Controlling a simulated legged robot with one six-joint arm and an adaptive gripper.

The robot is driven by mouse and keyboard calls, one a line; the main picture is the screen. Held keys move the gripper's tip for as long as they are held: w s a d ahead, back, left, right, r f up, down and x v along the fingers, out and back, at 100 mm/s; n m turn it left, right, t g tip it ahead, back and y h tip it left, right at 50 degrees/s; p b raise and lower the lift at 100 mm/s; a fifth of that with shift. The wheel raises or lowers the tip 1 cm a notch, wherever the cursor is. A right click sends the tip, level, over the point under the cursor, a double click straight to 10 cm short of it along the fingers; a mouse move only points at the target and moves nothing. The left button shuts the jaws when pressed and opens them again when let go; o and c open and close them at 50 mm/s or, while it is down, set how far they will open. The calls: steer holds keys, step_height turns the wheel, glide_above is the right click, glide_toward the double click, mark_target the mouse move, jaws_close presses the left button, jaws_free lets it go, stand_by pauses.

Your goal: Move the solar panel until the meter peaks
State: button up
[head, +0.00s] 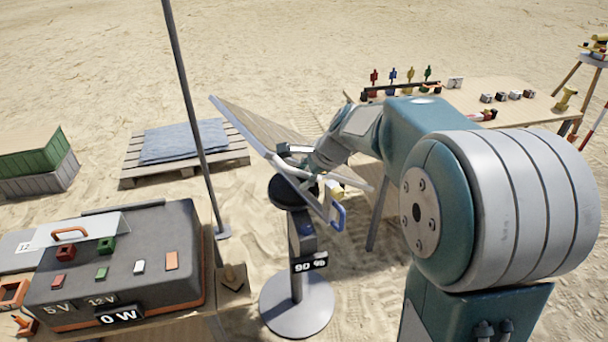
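The solar panel (240,122) is steeply tilted and seen nearly edge-on in the middle of the head view. A blue handle (338,215) sits at its lower right end. It is on a dark stand with a round grey base (297,303); a small label on the post is hard to read. The meter display (119,315) on the front of a dark grey box reads 0 W. My gripper (300,172) is at the panel's lower right part, overlapping it in view. Its fingertips are partly hidden, so I cannot tell whether it touches or grips anything.
The grey box (150,245) with coloured blocks and 5 V and 12 V labels stands front left, beside a tall thin pole (190,95). A pallet (185,168) and crates (35,165) lie behind. A table (515,118) with small objects is at right. Sand is open beyond.

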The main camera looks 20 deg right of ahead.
jaws_close()
steer(key=shift+s+a+f+n+h, duration=0.3)
steer(key=shift+a+f+h, duration=0.5)
steer(key=shift+f, duration=0.1)
steer(key=shift+o, duration=1.9)
jaws_free()
